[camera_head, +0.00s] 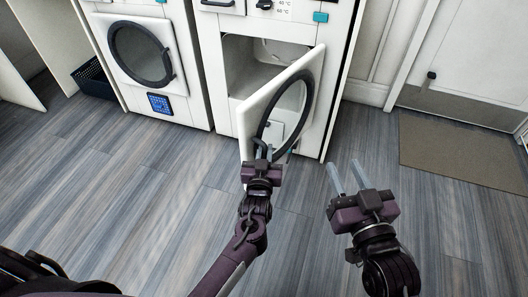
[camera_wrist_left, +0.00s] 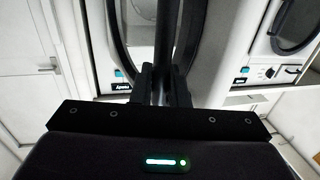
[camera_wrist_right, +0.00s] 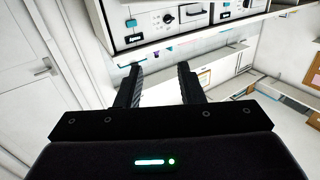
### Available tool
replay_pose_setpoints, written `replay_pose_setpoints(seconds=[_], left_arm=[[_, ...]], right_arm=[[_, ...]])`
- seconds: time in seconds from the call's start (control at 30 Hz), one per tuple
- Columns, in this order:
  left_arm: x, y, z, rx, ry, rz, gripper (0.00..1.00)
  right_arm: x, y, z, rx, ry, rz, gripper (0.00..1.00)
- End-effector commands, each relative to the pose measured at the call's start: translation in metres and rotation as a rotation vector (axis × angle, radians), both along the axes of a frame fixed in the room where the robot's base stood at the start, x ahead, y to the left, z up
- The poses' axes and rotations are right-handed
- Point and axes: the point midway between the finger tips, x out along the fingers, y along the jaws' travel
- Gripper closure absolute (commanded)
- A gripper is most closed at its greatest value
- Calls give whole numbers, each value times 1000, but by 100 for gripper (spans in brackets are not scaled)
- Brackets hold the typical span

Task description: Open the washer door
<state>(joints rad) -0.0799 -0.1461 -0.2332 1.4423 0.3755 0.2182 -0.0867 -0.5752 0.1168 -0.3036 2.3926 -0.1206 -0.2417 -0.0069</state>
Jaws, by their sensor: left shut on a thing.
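The white washer (camera_head: 224,60) stands at the top middle of the head view, and its door (camera_head: 248,115) is swung out wide. The door has a round window with a dark ring, and the opening behind it is partly visible. My left gripper (camera_head: 262,152) is at the door's lower front edge, shut on part of the door. In the left wrist view a dark upright bar (camera_wrist_left: 167,45) runs down between the fingers (camera_wrist_left: 165,85); the exact grip spot is hidden. My right gripper (camera_head: 348,178) is open and empty, to the right of the door, above the floor.
A second washer (camera_head: 186,100) with a shut round door (camera_head: 168,62) stands to the left. A dark basket (camera_head: 92,78) is beside it. A brown mat (camera_head: 458,150) lies at the right before a white room door (camera_head: 480,55). The wooden floor (camera_head: 130,190) in front is clear.

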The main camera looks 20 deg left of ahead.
Motion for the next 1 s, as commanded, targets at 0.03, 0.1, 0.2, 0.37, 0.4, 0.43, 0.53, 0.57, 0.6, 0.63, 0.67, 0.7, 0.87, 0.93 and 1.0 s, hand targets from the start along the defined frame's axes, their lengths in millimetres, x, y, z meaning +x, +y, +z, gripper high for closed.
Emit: replay_pose_setpoints(seconds=[0.03, 0.1, 0.2, 0.37, 0.4, 0.43, 0.53, 0.57, 0.6, 0.63, 0.67, 0.7, 0.87, 0.93, 1.0], left_arm=[[1, -1, 2, -1, -5, -2, 100], [1, -1, 2, -1, -5, -1, 78], [1, 0, 2, -1, -4, -1, 68], [1, 0, 1, -1, -2, 0, 68], [0, 0, 1, -1, -2, 0, 68], [0, 0, 1, -1, -2, 0, 68], [-2, 0, 1, -1, -1, 0, 68], [-3, 0, 1, -1, -1, 0, 68], [-5, -1, 1, -1, -1, 0, 68], [-8, -1, 1, 0, 0, -1, 68], [-10, -2, 1, 0, 0, -1, 68], [-14, -2, 1, -1, -1, -1, 68], [-32, -5, 1, 0, 1, 0, 68], [-40, -6, 2, 0, 0, -1, 68], [-48, -7, 2, -1, 0, -1, 68]], right_arm=[[0, 0, 0, 0, 0, 0, 65], [0, 0, 0, 0, 0, 0, 65], [0, 0, 0, 0, 0, 0, 65], [0, 0, 0, 0, 0, 0, 65], [0, 0, 1, 0, 0, 0, 65], [0, 0, 1, 0, 0, 0, 65], [0, 0, 0, -4, 6, 0, 65], [0, 0, 0, -7, 12, 0, 65], [0, 0, -5, -16, 34, 0, 65], [-1, -1, -11, -25, 59, -1, 65], [-2, -1, -17, -36, 85, 1, 65], [-4, -1, -25, -49, 118, 3, 65], [-16, -1, -62, -114, 279, 14, 65], [-23, -2, -78, -143, 350, 18, 65], [-31, -4, -94, -172, 419, 24, 65]])
